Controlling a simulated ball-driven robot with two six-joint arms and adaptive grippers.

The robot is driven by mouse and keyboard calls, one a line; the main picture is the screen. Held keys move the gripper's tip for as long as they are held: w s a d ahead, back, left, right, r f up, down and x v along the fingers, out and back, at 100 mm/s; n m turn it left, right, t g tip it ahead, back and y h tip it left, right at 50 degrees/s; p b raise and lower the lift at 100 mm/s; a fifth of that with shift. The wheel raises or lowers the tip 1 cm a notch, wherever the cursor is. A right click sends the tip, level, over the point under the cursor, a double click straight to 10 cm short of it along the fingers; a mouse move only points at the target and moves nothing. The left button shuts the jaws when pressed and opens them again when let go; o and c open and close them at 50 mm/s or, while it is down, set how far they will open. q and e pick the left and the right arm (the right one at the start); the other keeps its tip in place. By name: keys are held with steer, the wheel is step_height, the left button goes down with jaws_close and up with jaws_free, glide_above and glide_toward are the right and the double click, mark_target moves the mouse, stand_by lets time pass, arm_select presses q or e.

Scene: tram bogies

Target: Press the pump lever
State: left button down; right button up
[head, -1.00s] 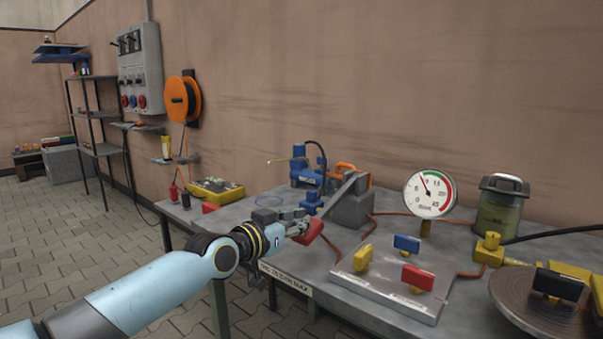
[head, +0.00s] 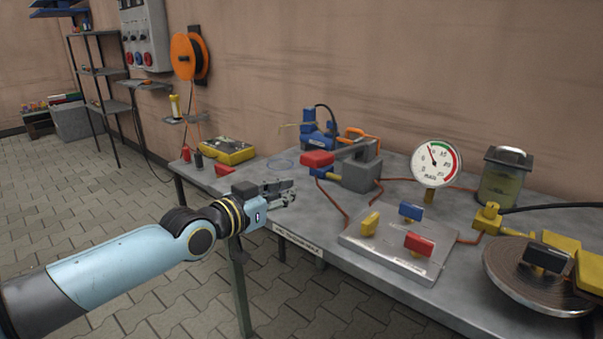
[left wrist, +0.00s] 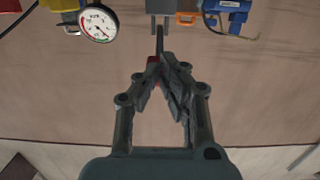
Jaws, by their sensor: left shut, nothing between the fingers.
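The pump lever (head: 343,151) is a grey bar with a red grip (head: 318,158) at its near end. It stands raised, roughly level, from a grey pump block (head: 362,174) on the bench. My left gripper (head: 291,194) is shut and empty, below and to the left of the red grip in the head view, near the bench's front edge. They look apart there. In the left wrist view the closed fingertips (left wrist: 167,68) cover part of the red grip (left wrist: 153,64), with the grey lever (left wrist: 159,40) beyond. My right gripper is out of view.
A pressure gauge (head: 437,166) stands right of the pump. A plate (head: 375,248) with yellow, blue and red valve handles lies in front. A lidded jar (head: 504,176), a round disc (head: 530,290), a blue device (head: 318,134) and a yellow box (head: 228,150) share the bench.

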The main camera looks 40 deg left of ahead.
arm_select(q)
steer(key=s+p, duration=0.1)
steer(key=s, duration=0.2)
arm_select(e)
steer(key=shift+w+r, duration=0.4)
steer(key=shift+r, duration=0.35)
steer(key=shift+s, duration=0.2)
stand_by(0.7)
